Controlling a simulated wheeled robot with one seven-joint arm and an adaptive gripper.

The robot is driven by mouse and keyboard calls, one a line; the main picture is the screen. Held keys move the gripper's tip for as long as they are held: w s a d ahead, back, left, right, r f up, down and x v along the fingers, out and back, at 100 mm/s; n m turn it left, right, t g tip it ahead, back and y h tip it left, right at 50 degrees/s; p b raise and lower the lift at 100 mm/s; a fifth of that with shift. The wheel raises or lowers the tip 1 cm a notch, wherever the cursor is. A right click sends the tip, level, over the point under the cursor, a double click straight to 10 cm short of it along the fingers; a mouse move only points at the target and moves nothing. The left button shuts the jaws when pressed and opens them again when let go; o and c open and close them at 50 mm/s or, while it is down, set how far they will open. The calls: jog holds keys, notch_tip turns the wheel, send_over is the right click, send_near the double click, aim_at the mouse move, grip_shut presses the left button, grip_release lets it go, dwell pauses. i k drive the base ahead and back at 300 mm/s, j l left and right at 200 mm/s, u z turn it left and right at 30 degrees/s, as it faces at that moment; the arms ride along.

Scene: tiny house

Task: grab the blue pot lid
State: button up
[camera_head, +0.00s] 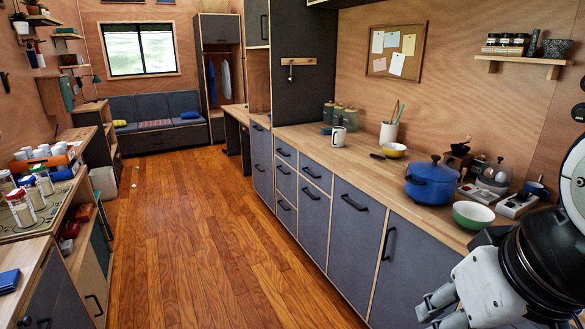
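A blue pot (427,189) stands on the wooden counter at the right. Its blue lid (433,171) sits on top of it, with a dark knob in the middle. My gripper (427,315) is at the lower right, in front of the counter and lower in the picture than the pot. Its two light grey fingers point left and look spread apart, with nothing seen between them. It is well apart from the lid. Part of the gripper is cut off by the bottom edge.
A green and white bowl (473,215) stands just right of the pot, near the counter's front edge. A scale (516,203) and a grinder (456,156) are behind. A yellow bowl (394,150) and white mug (338,136) stand farther left. The wooden floor (205,240) is clear.

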aim_at(434, 170)
jog(key=i+j+z, duration=0.2)
jog(key=i, duration=0.3)
jog(key=i+z, duration=0.25)
jog(key=i, duration=0.25)
jog(key=i+j+z, duration=0.2)
jog(key=i, duration=0.25)
